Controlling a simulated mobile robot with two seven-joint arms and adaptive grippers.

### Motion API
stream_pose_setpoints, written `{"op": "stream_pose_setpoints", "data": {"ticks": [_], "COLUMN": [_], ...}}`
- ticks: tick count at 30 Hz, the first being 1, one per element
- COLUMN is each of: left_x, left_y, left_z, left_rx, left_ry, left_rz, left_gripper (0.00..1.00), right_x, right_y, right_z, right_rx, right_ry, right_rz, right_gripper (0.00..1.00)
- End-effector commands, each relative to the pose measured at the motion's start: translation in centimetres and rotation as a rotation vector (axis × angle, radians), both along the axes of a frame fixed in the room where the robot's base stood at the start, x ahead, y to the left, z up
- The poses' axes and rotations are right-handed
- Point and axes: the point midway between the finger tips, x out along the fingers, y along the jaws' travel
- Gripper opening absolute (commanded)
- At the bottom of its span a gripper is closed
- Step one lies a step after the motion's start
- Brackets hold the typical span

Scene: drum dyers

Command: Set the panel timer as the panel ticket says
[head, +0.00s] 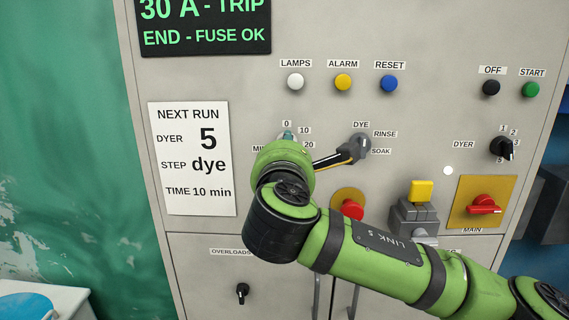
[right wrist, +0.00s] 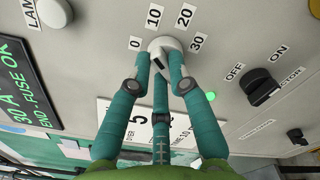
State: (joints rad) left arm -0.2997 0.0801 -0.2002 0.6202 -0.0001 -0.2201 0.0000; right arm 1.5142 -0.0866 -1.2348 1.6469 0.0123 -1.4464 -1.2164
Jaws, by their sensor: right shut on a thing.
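The panel ticket (head: 193,190) in the head view reads dyer 5, step dye, time 10 min. The timer knob (right wrist: 161,46) is a pale round knob in the right wrist view, with 0, 10, 20 and 30 marked around it. My right gripper (right wrist: 162,62) is shut on the timer knob, its teal fingers around the knob's side. A dark mark shows on the knob between the fingers; which number it points at I cannot tell. In the head view my green arm hides most of the knob, and the gripper's teal tip (head: 288,135) shows below the 0. My left gripper is not in view.
Right of the timer is a grey step selector (head: 361,146) marked dye, rinse and soak. Further right are the dyer selector (head: 503,147) and the red main switch (head: 484,205). A red button (head: 348,202) sits close by my arm. Lamps and buttons line the top.

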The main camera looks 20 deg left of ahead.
Motion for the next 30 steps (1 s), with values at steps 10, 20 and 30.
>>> {"op": "stream_pose_setpoints", "data": {"ticks": [10,20,30], "left_x": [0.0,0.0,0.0], "left_y": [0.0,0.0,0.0], "left_z": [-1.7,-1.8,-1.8], "left_rx": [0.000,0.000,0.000], "left_ry": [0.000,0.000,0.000], "left_rz": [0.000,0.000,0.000], "left_gripper": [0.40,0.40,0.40], "right_x": [0.1,0.1,0.1], "right_y": [-0.1,-0.2,-0.1], "right_z": [0.0,0.1,0.1], "right_rx": [0.142,0.168,0.167], "right_ry": [0.038,0.046,0.046], "right_rz": [-0.002,-0.002,-0.001], "right_gripper": [0.00,0.00,0.44]}}
